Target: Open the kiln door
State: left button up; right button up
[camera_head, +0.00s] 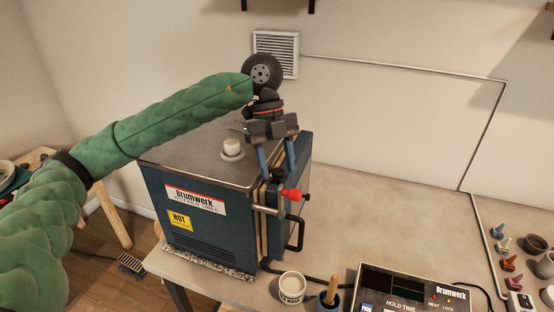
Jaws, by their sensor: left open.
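The kiln (215,200) is a dark blue box with a grey top, standing on the table at centre left. Its door (303,160) is on the right side, with a pale seam between it and the body. I cannot tell whether the door is fully closed. A red knob (291,194) on a metal latch bar and a black handle (297,235) stick out at the door. My left gripper (277,172) points down over the door's top edge, its two blue fingers apart, above the red knob. Nothing shows between the fingers; contact with the door is unclear. My right gripper is out of view.
A white cup (292,287), a pot with a wooden-handled tool (328,298) and a control box (412,290) stand at the table's front. The table (385,215) right of the door is clear.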

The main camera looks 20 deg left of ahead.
pick_arm(q)
jog(key=shift+f, duration=0.2)
grip_shut()
jog(key=shift+w+d, duration=0.1)
jog(key=shift+d, duration=0.05)
